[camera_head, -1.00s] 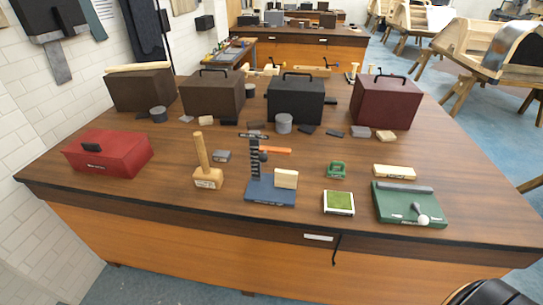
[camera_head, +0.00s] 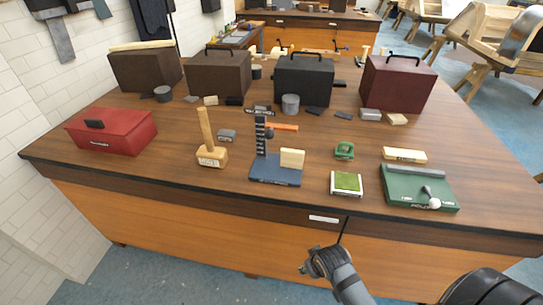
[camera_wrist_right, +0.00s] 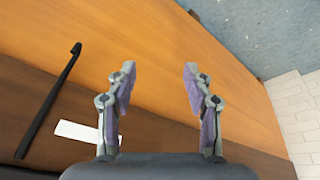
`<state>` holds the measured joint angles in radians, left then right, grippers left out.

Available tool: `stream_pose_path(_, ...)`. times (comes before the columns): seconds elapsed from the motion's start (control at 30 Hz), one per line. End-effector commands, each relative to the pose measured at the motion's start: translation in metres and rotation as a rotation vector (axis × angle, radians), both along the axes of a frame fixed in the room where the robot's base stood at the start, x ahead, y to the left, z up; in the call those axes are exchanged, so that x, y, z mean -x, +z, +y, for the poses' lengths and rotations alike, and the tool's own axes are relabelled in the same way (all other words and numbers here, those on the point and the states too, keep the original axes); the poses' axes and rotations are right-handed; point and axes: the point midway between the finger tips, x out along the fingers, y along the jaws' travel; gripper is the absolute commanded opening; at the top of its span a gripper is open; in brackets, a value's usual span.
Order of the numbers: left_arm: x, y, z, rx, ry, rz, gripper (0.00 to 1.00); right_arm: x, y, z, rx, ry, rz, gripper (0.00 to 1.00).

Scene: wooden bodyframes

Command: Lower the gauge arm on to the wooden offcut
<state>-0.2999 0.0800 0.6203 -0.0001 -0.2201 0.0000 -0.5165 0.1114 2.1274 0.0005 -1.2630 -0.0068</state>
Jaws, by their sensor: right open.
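The gauge stands on the table in the head view, with a blue base (camera_head: 266,172) and an upright dark toothed post (camera_head: 260,140). Its orange arm (camera_head: 283,127) sticks out to the right from the post, raised above the base. The wooden offcut (camera_head: 292,158) is a pale block on the right part of the base, below the arm and apart from it. My right gripper (camera_head: 308,262) is in front of the table's front panel, below the tabletop and well short of the gauge. The right wrist view shows its fingers (camera_wrist_right: 158,85) open and empty. My left gripper is not in view.
A wooden mallet-like piece (camera_head: 211,155) stands left of the gauge. A green pad (camera_head: 346,183) and a green board (camera_head: 418,188) lie to its right. A red box (camera_head: 111,131) is at far left. A dark hook (camera_wrist_right: 50,100) hangs at the table front.

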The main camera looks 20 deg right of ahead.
Motion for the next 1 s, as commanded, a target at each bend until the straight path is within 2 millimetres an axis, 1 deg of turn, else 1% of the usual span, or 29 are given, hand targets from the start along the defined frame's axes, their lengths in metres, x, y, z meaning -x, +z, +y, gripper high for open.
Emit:
stream_pose_path(0.03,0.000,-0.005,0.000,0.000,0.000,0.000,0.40,-0.015,0.032,0.004,-0.002,0.013,-0.079,0.52)
stream_pose_path(0.07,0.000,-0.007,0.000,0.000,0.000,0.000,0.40,-0.027,0.054,0.007,-0.004,0.024,-0.144,0.52)
stream_pose_path(0.1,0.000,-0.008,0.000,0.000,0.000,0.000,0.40,-0.047,0.086,0.011,-0.007,0.041,-0.250,0.52)
stream_pose_path(0.17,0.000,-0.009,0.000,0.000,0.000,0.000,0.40,-0.077,0.131,0.017,-0.008,0.068,-0.427,0.52)
stream_pose_path(0.2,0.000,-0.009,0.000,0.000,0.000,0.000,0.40,-0.097,0.160,0.020,-0.007,0.084,-0.548,0.52)
stream_pose_path(0.27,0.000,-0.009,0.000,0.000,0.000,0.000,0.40,-0.121,0.200,0.025,-0.004,0.107,-0.721,0.52)
stream_pose_path(0.3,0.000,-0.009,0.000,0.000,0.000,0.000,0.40,-0.133,0.224,0.027,0.000,0.120,-0.823,0.52)
stream_pose_path(0.4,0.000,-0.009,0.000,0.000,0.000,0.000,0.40,-0.152,0.274,0.031,0.009,0.141,-1.031,0.52)
stream_pose_path(0.43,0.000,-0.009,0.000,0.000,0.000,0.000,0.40,-0.156,0.286,0.032,0.012,0.147,-1.079,0.52)
stream_pose_path(0.5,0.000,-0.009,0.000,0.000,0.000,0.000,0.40,-0.160,0.307,0.033,0.018,0.154,-1.164,0.52)
stream_pose_path(0.6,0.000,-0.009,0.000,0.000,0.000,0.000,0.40,-0.162,0.319,0.034,0.021,0.159,-1.217,0.52)
stream_pose_path(0.77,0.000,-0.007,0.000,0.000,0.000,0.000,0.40,-0.167,0.321,0.034,0.021,0.157,-1.221,0.52)
stream_pose_path(0.87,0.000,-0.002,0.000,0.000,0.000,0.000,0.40,-0.182,0.322,0.034,0.020,0.155,-1.220,0.52)
stream_pose_path(1.0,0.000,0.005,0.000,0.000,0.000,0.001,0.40,-0.212,0.323,0.035,0.021,0.156,-1.219,0.52)
